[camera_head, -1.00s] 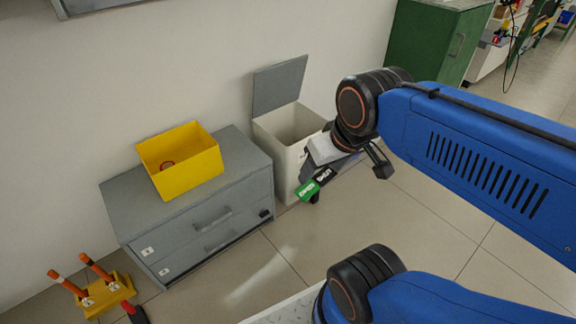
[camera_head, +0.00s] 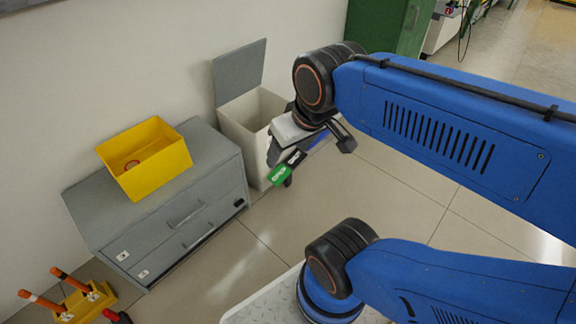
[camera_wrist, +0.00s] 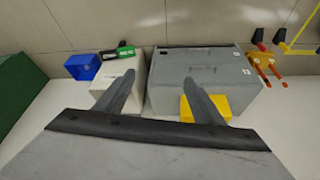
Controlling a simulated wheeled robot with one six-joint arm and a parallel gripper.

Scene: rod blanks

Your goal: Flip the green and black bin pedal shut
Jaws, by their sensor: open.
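The cream bin (camera_head: 240,125) stands against the wall with its grey lid (camera_head: 240,72) raised. The green and black pedal (camera_head: 285,172) is low at the bin's front; its green part bears white lettering. The bin (camera_wrist: 130,72) and pedal (camera_wrist: 118,52) also show in the wrist view, with the pedal beyond the bin's body. My gripper (camera_head: 308,150) is open and empty, and overlaps the bin's right front in the head view. In the wrist view, my gripper (camera_wrist: 159,80) has its fingers spread, the left one over the bin. I see no contact with the pedal.
A grey drawer cabinet (camera_head: 150,222) with a yellow box (camera_head: 160,175) on top stands left of the bin. A blue box (camera_wrist: 82,66) is on the bin's other side. A green cabinet (camera_head: 385,25) stands farther back.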

